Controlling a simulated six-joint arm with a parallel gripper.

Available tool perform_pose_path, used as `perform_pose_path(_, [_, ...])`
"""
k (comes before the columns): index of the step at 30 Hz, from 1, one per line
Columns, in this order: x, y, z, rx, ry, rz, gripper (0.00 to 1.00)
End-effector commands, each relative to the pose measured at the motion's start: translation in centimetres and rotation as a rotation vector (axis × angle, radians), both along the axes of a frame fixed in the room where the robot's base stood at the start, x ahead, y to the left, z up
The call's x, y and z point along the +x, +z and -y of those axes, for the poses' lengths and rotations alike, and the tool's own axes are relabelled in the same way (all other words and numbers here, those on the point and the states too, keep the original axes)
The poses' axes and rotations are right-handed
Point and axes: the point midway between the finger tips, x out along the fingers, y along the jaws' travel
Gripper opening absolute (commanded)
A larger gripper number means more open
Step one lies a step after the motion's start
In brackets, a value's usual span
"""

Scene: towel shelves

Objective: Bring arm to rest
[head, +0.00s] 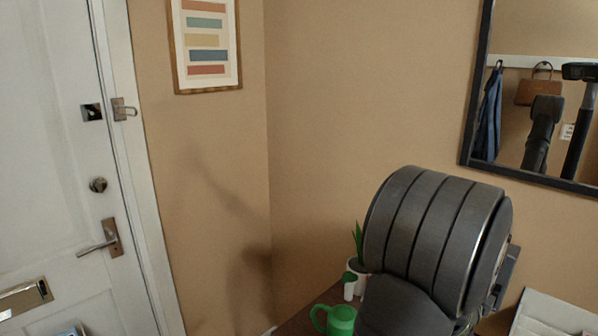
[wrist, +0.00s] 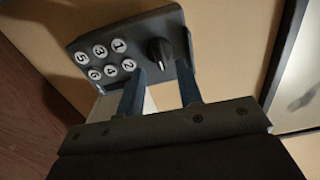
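My arm (head: 430,240) shows in the head view as a large dark ribbed link at the lower right, in front of the wall. My gripper does not show clearly there. In the wrist view my gripper (wrist: 159,72) has its two dark fingers spread apart, with no object visibly clamped between them. Beyond the fingertips is a dark panel (wrist: 90,58) with numbered white buttons and a black knob (wrist: 160,52). The fingers overlap the panel's near edge in the picture. I cannot tell whether they touch it.
A green mug (head: 341,321) and a potted plant (head: 358,245) stand close to my arm at the left. A mirror (head: 467,140) hangs at the upper right, and a pale object (head: 548,312) lies at the lower right. A white door (head: 50,180) is at the left.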

Motion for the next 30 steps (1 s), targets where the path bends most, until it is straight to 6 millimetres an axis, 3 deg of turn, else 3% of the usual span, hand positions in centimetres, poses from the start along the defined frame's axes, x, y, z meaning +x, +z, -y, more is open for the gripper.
perform_pose_path(22, [-10.2,0.0,-10.1,-0.001,-0.001,0.002,0.33])
perform_pose_path(30, [-6.8,0.0,-6.7,-0.001,0.000,0.001,0.33])
